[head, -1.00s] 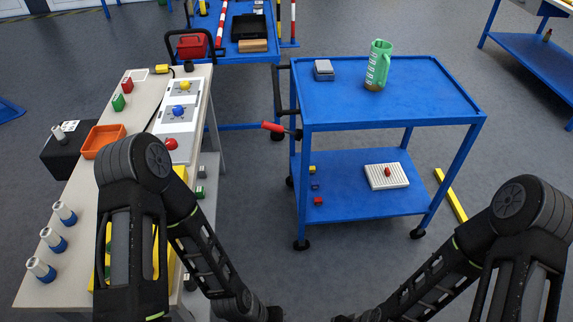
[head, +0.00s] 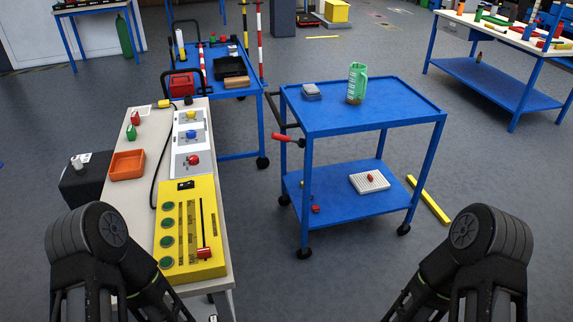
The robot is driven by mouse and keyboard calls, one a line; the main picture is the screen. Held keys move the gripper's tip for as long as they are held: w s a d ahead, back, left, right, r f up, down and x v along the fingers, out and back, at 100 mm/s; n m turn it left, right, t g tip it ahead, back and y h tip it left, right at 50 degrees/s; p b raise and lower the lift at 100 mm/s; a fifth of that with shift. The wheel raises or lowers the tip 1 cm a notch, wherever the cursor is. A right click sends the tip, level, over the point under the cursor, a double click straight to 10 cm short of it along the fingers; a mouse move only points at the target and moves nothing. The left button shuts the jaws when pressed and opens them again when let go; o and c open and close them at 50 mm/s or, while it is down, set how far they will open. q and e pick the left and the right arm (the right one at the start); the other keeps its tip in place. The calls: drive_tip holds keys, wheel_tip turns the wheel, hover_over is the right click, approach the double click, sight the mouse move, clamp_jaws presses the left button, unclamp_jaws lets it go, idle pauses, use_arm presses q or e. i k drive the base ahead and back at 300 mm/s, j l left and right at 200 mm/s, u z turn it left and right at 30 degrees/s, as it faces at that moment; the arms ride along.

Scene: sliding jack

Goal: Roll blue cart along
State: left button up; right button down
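The blue cart (head: 372,119) stands in front of me, a little right of centre, with two shelves and dark wheels. Its dark push handle with a red grip (head: 288,138) is on its left side. A green jug (head: 357,83) and a small grey block (head: 311,91) are on its top. A white ribbed tray (head: 368,182) with a red piece lies on the lower shelf, with a small red item at the left. Both my arms come in from the bottom corners, apart from the cart. Both grippers are below the picture's edge.
A light workbench (head: 138,196) with a yellow panel (head: 189,232) and an orange bin (head: 127,165) stands at left. A second blue cart (head: 236,143) is behind it. A yellow bar (head: 429,200) lies on the floor right of the cart. Another table (head: 497,77) is at back right. Grey floor is open between.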

sight(389, 101)
drive_tip(key=i+l, duration=0.6)
drive_tip(key=i, duration=0.2)
drive_tip(key=i+j, duration=0.1)
drive_tip(key=i, duration=1.55)
